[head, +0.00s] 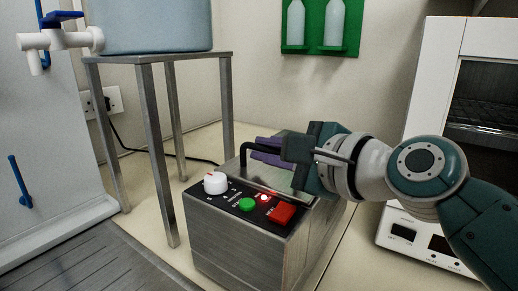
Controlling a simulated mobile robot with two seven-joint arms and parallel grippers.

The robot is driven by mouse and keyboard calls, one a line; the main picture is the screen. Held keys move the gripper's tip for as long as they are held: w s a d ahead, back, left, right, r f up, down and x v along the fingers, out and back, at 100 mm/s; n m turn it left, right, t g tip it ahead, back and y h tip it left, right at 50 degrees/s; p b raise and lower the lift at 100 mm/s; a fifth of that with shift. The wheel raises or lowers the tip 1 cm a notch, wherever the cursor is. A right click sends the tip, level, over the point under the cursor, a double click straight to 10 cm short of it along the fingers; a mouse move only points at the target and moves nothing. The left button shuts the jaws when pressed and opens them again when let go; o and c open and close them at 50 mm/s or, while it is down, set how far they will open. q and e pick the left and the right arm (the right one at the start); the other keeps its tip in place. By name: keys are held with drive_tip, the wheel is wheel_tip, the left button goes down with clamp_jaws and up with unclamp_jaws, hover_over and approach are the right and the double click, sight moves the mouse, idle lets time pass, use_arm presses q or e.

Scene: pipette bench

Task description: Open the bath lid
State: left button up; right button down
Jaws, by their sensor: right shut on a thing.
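The water bath (235,240) is a steel box on the bench with a sloped black control panel. Its panel has a white knob, a green button, a lit red lamp and a red switch. The black bath lid handle (245,149) rises at the left back of the bath top. My left gripper is not in view.
A steel stand (150,135) carrying a blue-grey tank (150,25) with a tap stands to the left. A white cabinet-like appliance (432,100) is at the right. A green bottle rack (320,48) hangs on the back wall. A grooved drainer (75,265) lies at front left.

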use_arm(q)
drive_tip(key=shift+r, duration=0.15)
use_arm(e)
drive_tip(key=shift+r, duration=0.1)
drive_tip(key=r+p, duration=0.2)
drive_tip(key=w+r+m+p, duration=0.1)
drive_tip(key=r+p, duration=0.1)
drive_tip(key=p, duration=0.1)
drive_tip(key=d+r+m+g+p, duration=0.1)
drive_tip(key=p, duration=0.1)
drive_tip(key=shift+w+r, duration=0.2)
drive_tip(key=shift+r, duration=0.2)
use_arm(q)
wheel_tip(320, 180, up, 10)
drive_tip(key=p, duration=0.3)
use_arm(e)
drive_tip(key=w+d+r+m+g, duration=0.1)
drive_tip(key=w+d+r+m, duration=0.1)
drive_tip(key=w+r, duration=0.1)
drive_tip(key=shift+w+d+r, duration=0.25)
drive_tip(key=shift+d+r, duration=0.1)
drive_tip(key=shift+r, duration=0.45)
drive_tip(key=c, duration=0.9)
unclamp_jaws()
drive_tip(key=shift+y, duration=0.3)
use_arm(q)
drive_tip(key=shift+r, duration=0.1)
